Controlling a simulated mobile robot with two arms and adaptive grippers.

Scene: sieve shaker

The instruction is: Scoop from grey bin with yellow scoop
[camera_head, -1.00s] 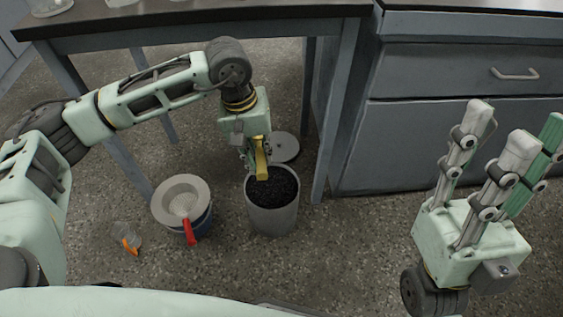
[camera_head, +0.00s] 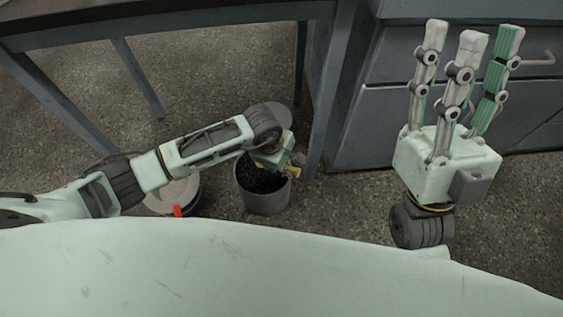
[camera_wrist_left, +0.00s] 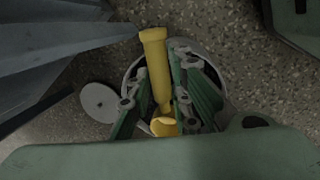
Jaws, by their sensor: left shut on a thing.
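The grey bin (camera_head: 265,203) stands on the floor, filled with black granules (camera_head: 258,180). My left gripper (camera_head: 284,164) is at the bin's far right rim, shut on the yellow scoop (camera_head: 292,171). In the left wrist view the scoop (camera_wrist_left: 155,62) lies between the green-padded fingers of the left gripper (camera_wrist_left: 172,90), over the bin's rim (camera_wrist_left: 217,58).
A grey round lid (camera_wrist_left: 98,102) lies on the floor. A table leg (camera_head: 328,100) and grey cabinet (camera_head: 375,120) stand close to the right.

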